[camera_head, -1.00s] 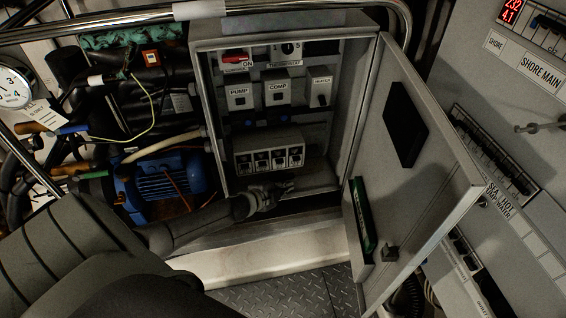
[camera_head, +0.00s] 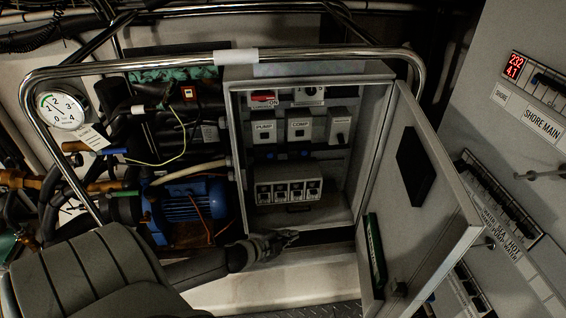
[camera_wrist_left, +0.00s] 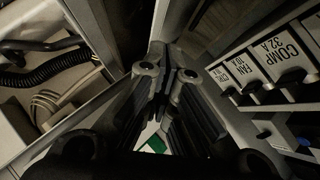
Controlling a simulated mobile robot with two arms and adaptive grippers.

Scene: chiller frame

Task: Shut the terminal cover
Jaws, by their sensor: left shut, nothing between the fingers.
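My left gripper (camera_head: 288,237) is shut and empty, just below and in front of the cabinet's bottom edge, apart from the unit. In the left wrist view its fingers (camera_wrist_left: 167,78) lie together with nothing between them. My right gripper is in neither view.
The cabinet door (camera_head: 425,200) stands wide open to the right. A blue motor (camera_head: 188,208) and hoses crowd the left. A steel rail (camera_head: 150,64) frames the cabinet.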

